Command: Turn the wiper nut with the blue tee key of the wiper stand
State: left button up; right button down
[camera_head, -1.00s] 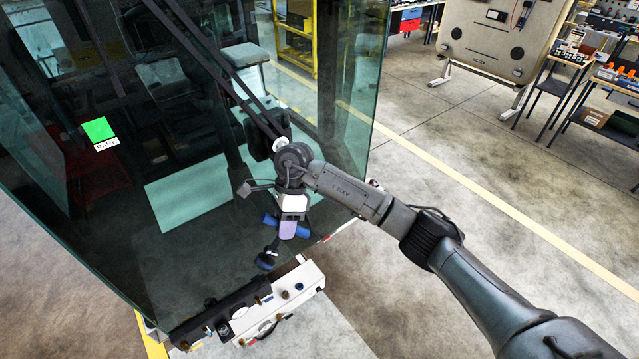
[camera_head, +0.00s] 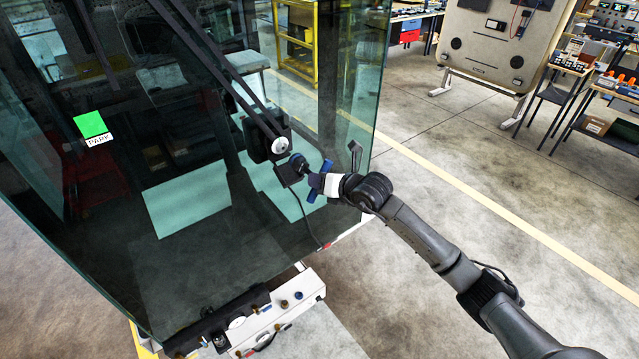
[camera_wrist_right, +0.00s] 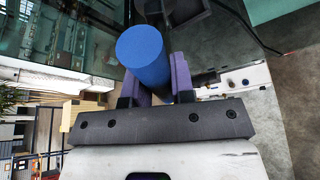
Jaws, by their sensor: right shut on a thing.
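My right gripper (camera_head: 317,184) is shut on the blue tee key (camera_head: 327,166), in front of the dark glass. The key's cross handle shows on both sides of the fingers, and its shaft points up and left to a dark round socket end (camera_head: 298,163). In the right wrist view the blue handle (camera_wrist_right: 146,48) stands between the purple fingers. The pale, round wiper nut (camera_head: 280,145) sits on the dark wiper housing (camera_head: 258,140) at the foot of the wiper arms. The socket end is close to the nut; the head view shows a small gap. My left gripper is not in view.
A green park mark (camera_head: 90,124) is on the glass at the left. A white and black unit with knobs (camera_head: 292,300) stands below the glass. A cable hangs by the housing. A yellow rack, a board and benches stand farther back. The floor at right is open.

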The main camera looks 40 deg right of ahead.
aim_at(308, 170)
jog(key=shift+w+d+r+b, duration=0.15)
jog(key=shift+w+b, duration=0.15)
jog(key=shift+w, duration=1.05)
jog(key=shift+w+b, duration=0.4)
jog(key=shift+w, duration=0.85)
jog(key=shift+f+m, duration=0.25)
jog(key=shift+m, duration=0.15)
jog(key=shift+w+m+y+b, duration=0.1)
jog(key=shift+m+y+b, duration=0.25)
jog(key=shift+m+y, duration=0.25)
jog(key=shift+r+m+t+y, duration=0.15)
jog(key=shift+m+t+y, duration=0.3)
jog(key=shift+m, duration=0.25)
jog(key=shift+d+m+t+y+p, duration=0.1)
jog(key=shift+m+t+y+p, duration=0.2)
jog(key=shift+m, duration=0.5)
jog(key=m, duration=0.2)
jog(key=m+t+y+p, duration=0.1)
jog(key=m, duration=0.1)
jog(key=shift+r+t, duration=0.1)
jog(key=shift+t, duration=0.15)
jog(key=m+t+p, duration=0.1)
jog(key=m, duration=0.2)
jog(key=shift+m+t, duration=0.3)
jog(key=shift+m, duration=0.1)
